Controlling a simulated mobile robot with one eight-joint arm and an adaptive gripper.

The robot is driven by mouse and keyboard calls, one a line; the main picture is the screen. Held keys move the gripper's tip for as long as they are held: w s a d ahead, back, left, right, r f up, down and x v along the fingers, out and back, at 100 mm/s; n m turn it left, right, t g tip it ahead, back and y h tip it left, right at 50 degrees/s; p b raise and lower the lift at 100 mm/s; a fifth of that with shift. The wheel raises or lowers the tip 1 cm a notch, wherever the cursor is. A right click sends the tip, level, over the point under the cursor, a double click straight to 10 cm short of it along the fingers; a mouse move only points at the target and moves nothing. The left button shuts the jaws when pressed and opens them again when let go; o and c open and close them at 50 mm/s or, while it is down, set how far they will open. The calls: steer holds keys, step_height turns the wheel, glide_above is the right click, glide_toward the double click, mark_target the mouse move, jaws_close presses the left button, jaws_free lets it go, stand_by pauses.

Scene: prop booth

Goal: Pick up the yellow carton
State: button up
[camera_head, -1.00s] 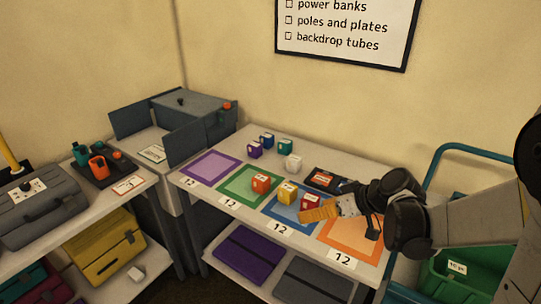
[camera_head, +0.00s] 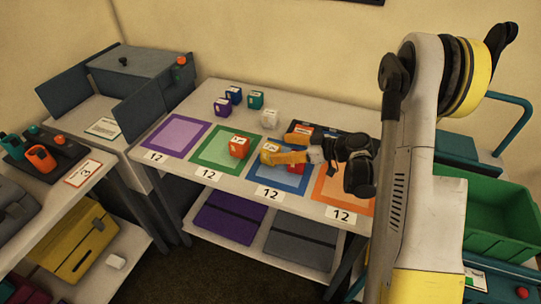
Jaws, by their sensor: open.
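The yellow carton (camera_head: 271,147) stands at the upper part of the blue mat (camera_head: 266,182), partly hidden by my gripper. My gripper (camera_head: 277,148) comes in from the right with its orange-yellow fingers apart. One finger is on the near side of the carton and the other towards its far side. I cannot tell whether they touch it. The gripper is open.
A red carton (camera_head: 296,169) sits just below my gripper, partly hidden. An orange-red carton (camera_head: 239,147) is on the green mat. White (camera_head: 269,119), teal (camera_head: 256,100), blue (camera_head: 234,95) and purple (camera_head: 222,106) cartons stand behind. The purple mat (camera_head: 174,136) is bare.

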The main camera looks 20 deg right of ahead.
mark_target(273, 149)
steer(key=b+x, duration=0.1)
steer(key=x, duration=0.1)
steer(key=f+b+x, duration=0.1)
steer(key=x, duration=0.1)
steer(key=shift+w+f, duration=0.1)
steer(key=shift+w, duration=0.1)
steer(key=shift+w+a, duration=0.15)
steer(key=shift+a, duration=0.1)
steer(key=c, duration=1.3)
